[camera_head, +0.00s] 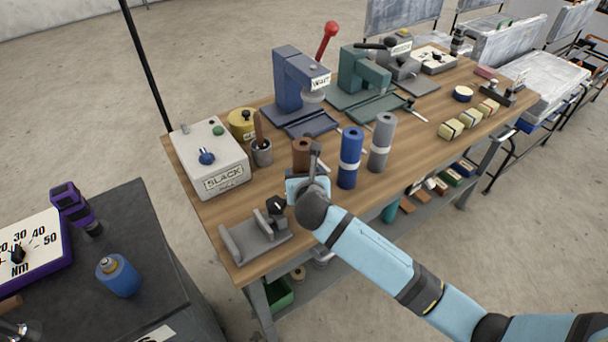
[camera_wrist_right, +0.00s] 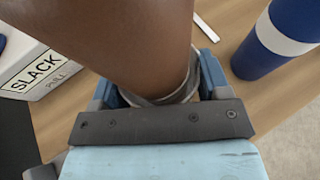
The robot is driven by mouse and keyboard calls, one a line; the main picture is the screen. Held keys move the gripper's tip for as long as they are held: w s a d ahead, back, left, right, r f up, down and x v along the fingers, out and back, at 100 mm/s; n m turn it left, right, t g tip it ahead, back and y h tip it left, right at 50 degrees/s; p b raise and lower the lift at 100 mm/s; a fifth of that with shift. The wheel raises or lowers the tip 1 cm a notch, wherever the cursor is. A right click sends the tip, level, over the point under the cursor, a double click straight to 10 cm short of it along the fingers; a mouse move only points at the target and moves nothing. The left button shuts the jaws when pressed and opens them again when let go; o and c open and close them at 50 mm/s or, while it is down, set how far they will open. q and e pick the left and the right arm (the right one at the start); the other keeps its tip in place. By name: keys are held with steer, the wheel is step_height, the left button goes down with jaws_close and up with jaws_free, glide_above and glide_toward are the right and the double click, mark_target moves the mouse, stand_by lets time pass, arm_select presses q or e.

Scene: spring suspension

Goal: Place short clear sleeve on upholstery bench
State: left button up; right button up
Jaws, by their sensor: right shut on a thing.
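The wooden bench (camera_head: 212,208) crosses the middle of the head view. My right gripper (camera_head: 309,184) is low over its front part, between a grey cradle and a blue roll, its fingers largely hidden by the wrist. In the right wrist view a clear, greyish curved band, seemingly the short clear sleeve (camera_wrist_right: 170,98), sits between the blue fingers (camera_wrist_right: 158,92). A brown roll (camera_wrist_right: 110,40) fills the view above it and also shows behind the gripper in the head view (camera_head: 302,153). I cannot tell whether the band surrounds the roll. My left gripper is out of view.
The blue roll (camera_head: 350,158) and a grey roll (camera_head: 382,141) stand close on the right. The SLACK box (camera_head: 208,158) is at left, the grey cradle (camera_head: 255,238) in front. Presses (camera_head: 290,80) stand behind. A dark cart (camera_head: 170,290) is at lower left.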

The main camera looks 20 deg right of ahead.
steer(key=o, duration=0.9)
steer(key=shift+s+r, duration=0.15)
steer(key=p+v, duration=0.1)
steer(key=v, duration=1)
steer(key=s+d+f+m+g+y, duration=0.1)
steer(key=s+f+m, duration=0.4)
steer(key=m, duration=0.5)
steer(key=s+d+f+m+g+y, duration=0.1)
steer(key=s+d+f+m+y, duration=0.1)
steer(key=s+f+m, duration=0.4)
steer(key=s+d+f+m+y, duration=0.1)
steer(key=s+f+m, duration=0.5)
steer(key=m, duration=0.9)
steer(key=shift+s+d+f+m+g+y, duration=0.2)
steer(key=shift+s+d+m+g+y, duration=0.2)
steer(key=shift+s+y, duration=0.25)
